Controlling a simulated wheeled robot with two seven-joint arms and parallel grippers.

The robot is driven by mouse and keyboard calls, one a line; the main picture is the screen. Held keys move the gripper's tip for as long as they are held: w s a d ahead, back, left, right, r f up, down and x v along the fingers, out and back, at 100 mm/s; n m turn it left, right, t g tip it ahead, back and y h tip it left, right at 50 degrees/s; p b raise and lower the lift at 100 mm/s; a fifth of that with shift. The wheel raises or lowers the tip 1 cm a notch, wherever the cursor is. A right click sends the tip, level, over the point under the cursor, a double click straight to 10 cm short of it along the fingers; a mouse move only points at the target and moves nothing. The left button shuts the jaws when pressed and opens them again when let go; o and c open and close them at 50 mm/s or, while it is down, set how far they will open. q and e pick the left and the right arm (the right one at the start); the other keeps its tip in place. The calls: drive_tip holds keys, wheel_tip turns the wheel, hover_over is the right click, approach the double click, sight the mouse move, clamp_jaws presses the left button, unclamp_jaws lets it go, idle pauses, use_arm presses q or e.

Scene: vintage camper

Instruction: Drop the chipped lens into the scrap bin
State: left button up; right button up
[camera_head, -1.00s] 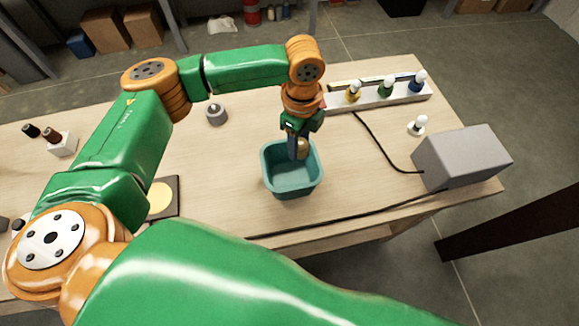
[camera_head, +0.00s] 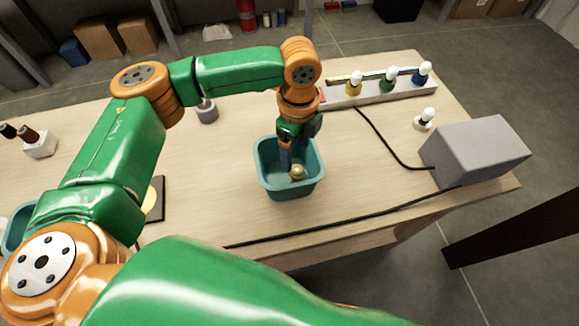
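A teal open bin (camera_head: 262,180) stands on the wooden table below my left gripper (camera_head: 291,160). The gripper points down into the bin's opening, and its fingers look spread. A small gold-and-pale piece (camera_head: 297,173), apparently the lens, shows inside the bin just below and right of the visible finger. It looks apart from that finger. Whether it rests on the bin floor is hard to tell, and no chip can be made out. My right gripper is not in view.
A grey box (camera_head: 475,152) with a black cable stands at the right. A white rack (camera_head: 380,92) with several coloured bulb holders lies at the back right. Another teal container (camera_head: 17,228) shows at the left edge. Table around the bin is mostly clear.

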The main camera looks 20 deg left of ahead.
use_arm(q)
wheel_tip(320, 180, up, 7)
drive_tip(key=shift+b, duration=0.45)
idle(0.3)
